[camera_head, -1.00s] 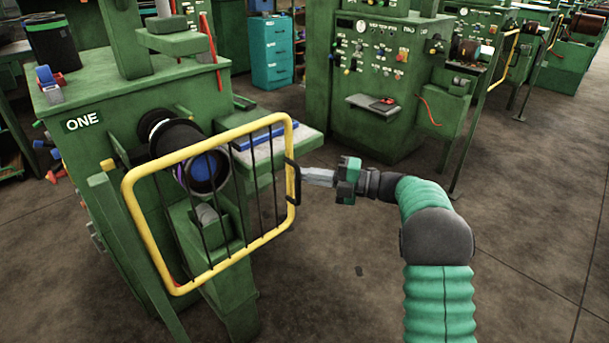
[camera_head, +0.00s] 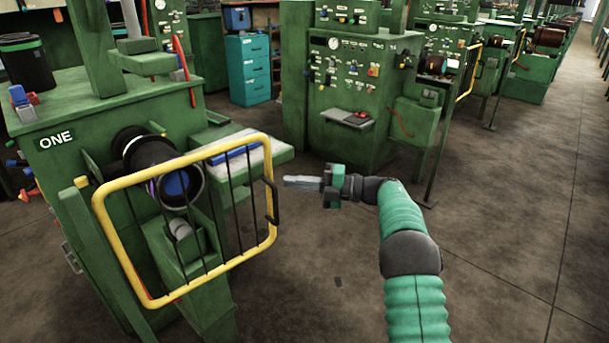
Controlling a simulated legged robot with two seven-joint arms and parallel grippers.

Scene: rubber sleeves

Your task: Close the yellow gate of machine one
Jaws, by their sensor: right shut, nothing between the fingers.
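The yellow gate (camera_head: 182,167) is a yellow tube frame with black bars. It stands across the front of green machine one (camera_head: 75,93), in front of the black round opening with a blue centre (camera_head: 175,187). A black handle (camera_head: 272,202) sits on the gate's right edge. My right gripper (camera_head: 290,183) is shut and empty, its fingers pointing left. Its fingertips are just right of the handle, with a small gap in the picture. My left gripper is not in view.
A green control machine (camera_head: 350,100) with a small shelf stands behind my right gripper. A teal drawer cabinet (camera_head: 249,70) stands at the back. A green post (camera_head: 95,255) rises at the gate's left side. The floor (camera_head: 500,220) to the right is open.

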